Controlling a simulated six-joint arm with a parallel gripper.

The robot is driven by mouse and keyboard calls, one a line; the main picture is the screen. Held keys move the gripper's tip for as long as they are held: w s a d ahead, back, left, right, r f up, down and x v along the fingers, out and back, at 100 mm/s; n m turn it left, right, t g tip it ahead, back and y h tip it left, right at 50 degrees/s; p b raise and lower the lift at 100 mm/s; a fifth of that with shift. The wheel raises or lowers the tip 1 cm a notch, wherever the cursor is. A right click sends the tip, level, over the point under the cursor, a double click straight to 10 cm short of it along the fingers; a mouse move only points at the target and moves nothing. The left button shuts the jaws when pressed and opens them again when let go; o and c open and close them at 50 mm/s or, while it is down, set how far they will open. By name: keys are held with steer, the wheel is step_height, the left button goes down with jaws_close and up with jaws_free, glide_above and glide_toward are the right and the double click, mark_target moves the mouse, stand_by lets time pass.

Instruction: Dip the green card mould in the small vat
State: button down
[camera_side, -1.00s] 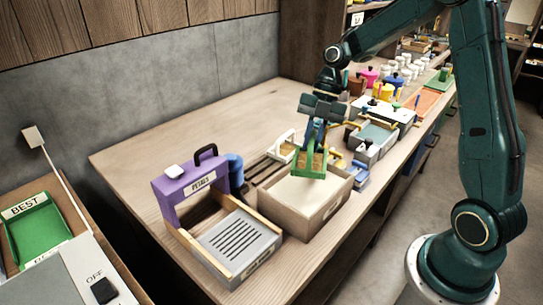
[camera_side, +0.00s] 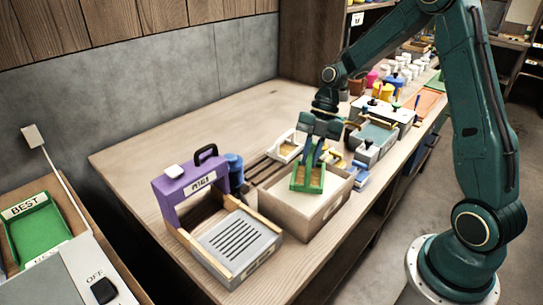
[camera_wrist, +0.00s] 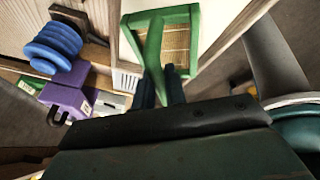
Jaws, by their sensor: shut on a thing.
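The green card mould (camera_side: 308,180) is a small green frame with a handle and a tan mesh, which shows in the wrist view (camera_wrist: 176,46). My gripper (camera_side: 313,154) is shut on its green handle (camera_wrist: 153,48); the two dark fingers also show in the wrist view (camera_wrist: 161,90). The mould hangs below the fingers at the back part of the small vat (camera_side: 334,207), an open box with wooden walls and pale contents. Its lower edge overlaps the vat's opening in the side view. I cannot tell whether it touches the contents.
A purple stand (camera_side: 187,184) with a grey slotted tray (camera_side: 237,243) is left of the vat. A blue ribbed thing (camera_side: 235,170) and a white-framed piece (camera_side: 287,147) are behind it. A grey basin (camera_side: 374,137) stands farther back. The table's left back is clear.

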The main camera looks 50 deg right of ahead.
steer(key=shift+f, duration=3.45)
steer(key=shift+r, duration=0.15)
steer(key=shift+r, duration=3.95)
